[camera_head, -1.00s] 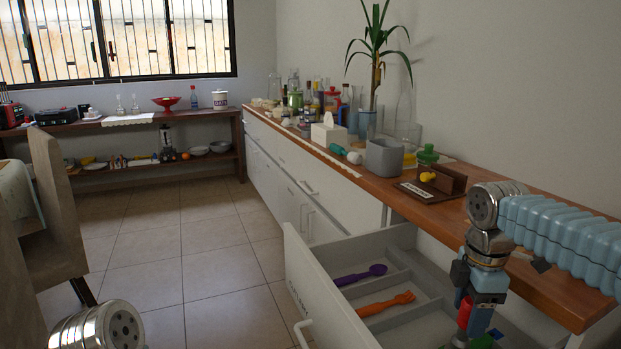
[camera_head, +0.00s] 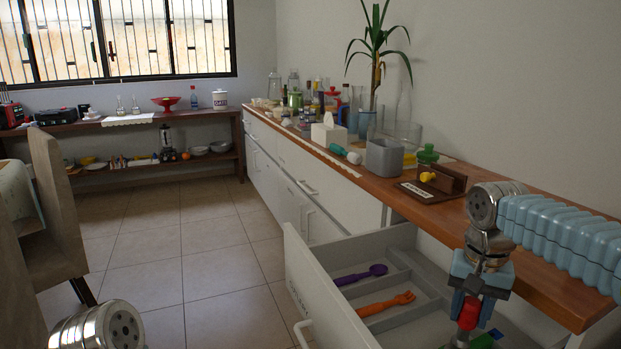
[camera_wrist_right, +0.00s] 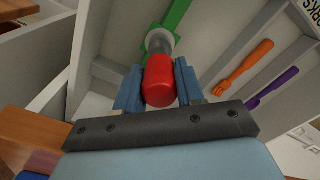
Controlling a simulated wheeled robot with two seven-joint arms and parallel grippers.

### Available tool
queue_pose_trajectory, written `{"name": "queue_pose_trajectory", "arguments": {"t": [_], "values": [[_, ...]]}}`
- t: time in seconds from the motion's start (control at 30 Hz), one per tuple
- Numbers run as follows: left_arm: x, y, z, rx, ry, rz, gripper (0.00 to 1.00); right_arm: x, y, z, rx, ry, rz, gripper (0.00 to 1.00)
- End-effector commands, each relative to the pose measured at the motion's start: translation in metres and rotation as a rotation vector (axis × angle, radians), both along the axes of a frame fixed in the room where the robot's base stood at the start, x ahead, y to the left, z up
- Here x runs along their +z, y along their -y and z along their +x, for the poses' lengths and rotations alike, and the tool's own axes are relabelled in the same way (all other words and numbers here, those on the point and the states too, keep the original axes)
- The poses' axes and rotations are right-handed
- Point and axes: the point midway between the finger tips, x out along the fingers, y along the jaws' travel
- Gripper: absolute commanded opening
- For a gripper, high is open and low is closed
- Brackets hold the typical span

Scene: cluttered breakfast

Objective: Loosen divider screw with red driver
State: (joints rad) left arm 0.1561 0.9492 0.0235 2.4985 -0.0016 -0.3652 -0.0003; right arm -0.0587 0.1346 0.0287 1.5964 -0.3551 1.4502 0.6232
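The red driver (camera_head: 469,313) is upright over the open drawer, its handle between the two blue fingers of my right gripper (camera_head: 470,306). In the right wrist view, the fingers close on both sides of the red handle (camera_wrist_right: 160,82). A grey shaft (camera_wrist_right: 159,44) runs from it to a square green piece (camera_wrist_right: 163,36) on a green strip, which looks like the divider. The green also shows low in the head view (camera_head: 487,339). My left gripper is out of view.
The white drawer (camera_head: 330,300) stands open, with grey compartments holding a purple spoon (camera_head: 361,275) and an orange fork (camera_head: 386,304). The wooden counter (camera_head: 450,205) above holds a grey pot (camera_head: 384,157), a brown block (camera_head: 441,179) and clutter. Tiled floor (camera_head: 190,262) is clear at left.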

Motion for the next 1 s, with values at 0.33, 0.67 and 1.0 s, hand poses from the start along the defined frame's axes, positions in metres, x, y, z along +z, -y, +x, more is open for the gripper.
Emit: {"name": "queue_pose_trajectory", "arguments": {"t": [0.33, 0.67, 1.0], "values": [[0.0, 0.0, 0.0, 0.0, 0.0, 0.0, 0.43, -0.0002, 0.0004, -0.0001, 0.312, -0.001, 0.0, 0.01], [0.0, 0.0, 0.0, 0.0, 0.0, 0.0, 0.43, -0.0001, 0.0003, -0.0001, 0.726, -0.001, 0.001, 0.67], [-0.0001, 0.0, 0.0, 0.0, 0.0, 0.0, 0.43, -0.0002, 0.0003, -0.0001, 0.725, -0.001, 0.001, 0.63]]}}
